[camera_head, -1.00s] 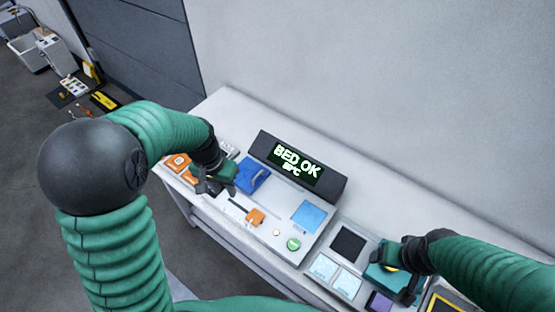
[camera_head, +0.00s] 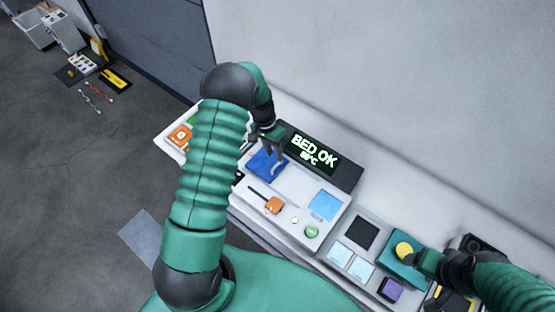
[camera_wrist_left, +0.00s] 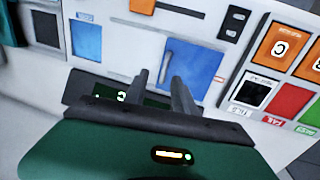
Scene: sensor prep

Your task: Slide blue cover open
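The blue cover (camera_head: 266,165) is a flat blue square at the left part of the console (camera_head: 290,185), beside the display (camera_head: 312,154). My left gripper (camera_head: 275,143) is over the cover's far right side, by the display.
An orange slider (camera_head: 274,205), a light blue pad (camera_head: 325,205) and a green button (camera_head: 311,232) lie on the console near the cover. Orange buttons (camera_head: 181,137) are to its left. The display stands raised behind the cover, and a wall rises behind the table.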

